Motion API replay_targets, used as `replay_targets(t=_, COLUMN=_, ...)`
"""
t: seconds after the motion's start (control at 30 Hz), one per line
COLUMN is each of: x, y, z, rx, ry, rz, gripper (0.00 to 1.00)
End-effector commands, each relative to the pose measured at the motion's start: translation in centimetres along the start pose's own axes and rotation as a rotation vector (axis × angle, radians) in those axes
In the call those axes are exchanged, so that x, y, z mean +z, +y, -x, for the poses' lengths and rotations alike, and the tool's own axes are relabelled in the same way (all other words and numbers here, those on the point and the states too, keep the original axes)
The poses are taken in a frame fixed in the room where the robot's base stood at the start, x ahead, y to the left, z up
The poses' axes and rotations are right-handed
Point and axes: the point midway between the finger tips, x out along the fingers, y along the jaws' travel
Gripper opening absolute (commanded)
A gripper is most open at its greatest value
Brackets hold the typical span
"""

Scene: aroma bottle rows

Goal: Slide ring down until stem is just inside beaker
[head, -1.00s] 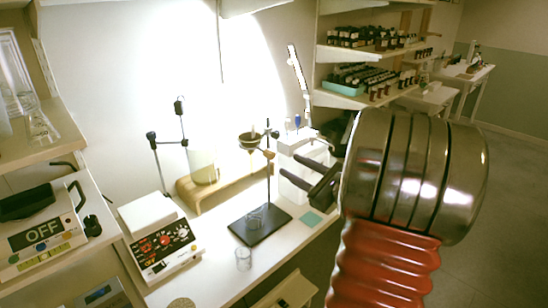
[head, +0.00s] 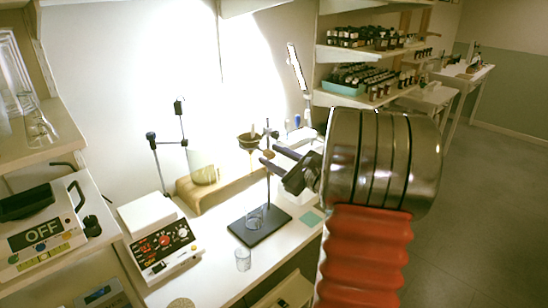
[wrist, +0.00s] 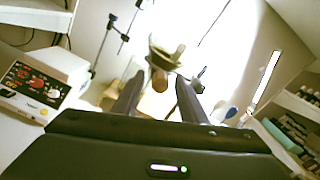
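A dark bowl-shaped funnel sits in the ring (head: 249,139) on a thin upright rod in the head view. A brown knob (wrist: 160,80) shows beside the funnel (wrist: 165,58) in the wrist view. A clear beaker (head: 255,216) stands on the stand's black base (head: 260,226), below the funnel. The funnel's stem is too small to make out, but the funnel looks well above the beaker.
Another clear beaker (head: 243,259) stands near the bench front. A hotplate-like device (head: 160,240) is to the left. A wooden riser (head: 195,192) with a tall glass vessel (head: 202,168) is behind. A green pad (head: 312,218) lies right of the base.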

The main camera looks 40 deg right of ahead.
Motion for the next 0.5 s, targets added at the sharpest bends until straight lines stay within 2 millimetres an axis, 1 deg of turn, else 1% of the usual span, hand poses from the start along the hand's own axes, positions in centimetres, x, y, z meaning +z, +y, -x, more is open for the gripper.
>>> replay_targets(t=0.03, x=0.01, y=0.01, z=0.01, rx=0.000, ry=0.000, rz=0.000, gripper=0.35)
replay_targets(t=0.07, x=0.01, y=0.01, z=0.01, rx=0.000, ry=0.000, rz=0.000, gripper=0.33)
replay_targets(t=0.5, x=0.03, y=0.06, z=0.00, rx=0.001, ry=0.000, rz=0.000, gripper=0.02)
